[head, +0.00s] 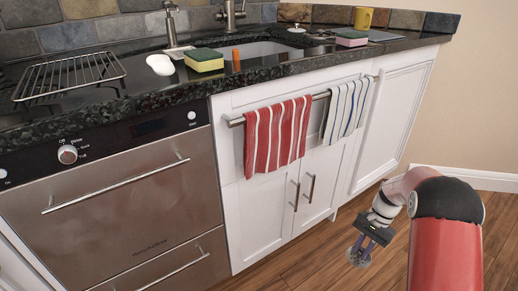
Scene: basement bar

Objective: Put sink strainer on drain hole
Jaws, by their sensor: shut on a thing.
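My gripper (367,245) hangs low over the wooden floor, in front of the white cabinet doors and well below the counter. It is shut on a small round, greyish, see-through thing that looks like the sink strainer (358,259). The fingers cover part of it. The sink (265,48) is set into the dark counter, up and to the left of my gripper. The drain hole is hidden from this view.
A towel rail with red (277,135) and blue-striped (346,109) towels juts out below. Floor near the cabinets is clear.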

